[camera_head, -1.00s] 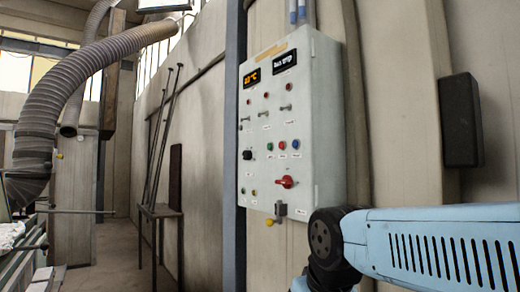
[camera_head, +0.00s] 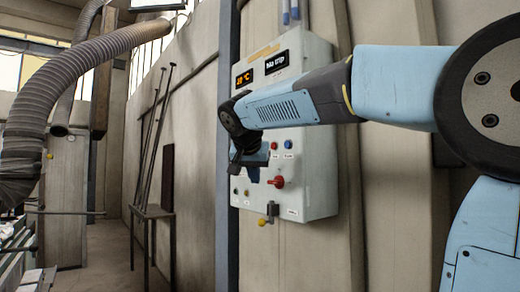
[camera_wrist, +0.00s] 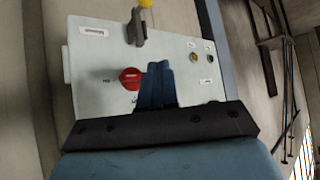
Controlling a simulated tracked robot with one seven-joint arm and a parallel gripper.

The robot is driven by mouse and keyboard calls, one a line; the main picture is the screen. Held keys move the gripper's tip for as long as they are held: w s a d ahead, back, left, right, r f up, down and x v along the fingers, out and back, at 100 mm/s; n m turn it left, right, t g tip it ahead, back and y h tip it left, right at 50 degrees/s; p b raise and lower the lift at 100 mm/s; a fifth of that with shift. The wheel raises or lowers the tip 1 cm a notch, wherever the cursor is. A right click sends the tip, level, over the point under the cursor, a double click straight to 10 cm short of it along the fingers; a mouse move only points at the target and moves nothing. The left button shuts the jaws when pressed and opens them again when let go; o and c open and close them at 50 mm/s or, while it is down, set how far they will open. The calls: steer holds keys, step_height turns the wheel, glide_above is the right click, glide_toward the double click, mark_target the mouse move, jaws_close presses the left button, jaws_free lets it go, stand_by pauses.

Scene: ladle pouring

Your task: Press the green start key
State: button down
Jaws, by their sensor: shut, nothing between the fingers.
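The pale control panel (camera_head: 310,195) hangs on the wall in the head view. The green start key does not show now; my wrist covers its place, left of a red button (camera_head: 274,145) and a blue button (camera_head: 288,144). My gripper (camera_head: 253,176) is in front of the panel's lower left part, pointing at it. In the wrist view its fingers (camera_wrist: 157,66) are shut and empty, beside the red rotary switch (camera_wrist: 130,78). Whether the fingertips touch the panel I cannot tell.
A yellow-knobbed part (camera_head: 262,222) hangs under the panel. Two small round lamps or buttons (camera_wrist: 194,57) sit at the panel's lower corner. A stand with rods (camera_head: 153,212) is to the left. A dark box (camera_head: 449,153) is on the right wall, partly hidden.

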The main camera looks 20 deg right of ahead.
steer(key=w+a+r+m+t+h, duration=0.2)
steer(key=w+a+r, duration=0.3)
steer(key=w+r, duration=0.3)
steer(key=shift+w+a+r+m+h, duration=0.15)
steer(key=shift+a+r+m+h, duration=0.15)
steer(key=shift+r+m, duration=0.3)
steer(key=w+d, duration=0.2)
steer(key=d, duration=0.6)
steer(key=shift+w+d, duration=0.2)
steer(key=shift+w, duration=0.15)
steer(key=shift+d, duration=0.15)
stand_by(1.3)
steer(key=shift+w+d, duration=0.1)
steer(key=shift+d, duration=0.15)
steer(key=shift+w+d, duration=0.1)
steer(key=shift+d, duration=0.25)
stand_by(0.8)
steer(key=shift+a, duration=0.15)
steer(key=shift+s+a, duration=0.25)
steer(key=shift+a, duration=0.35)
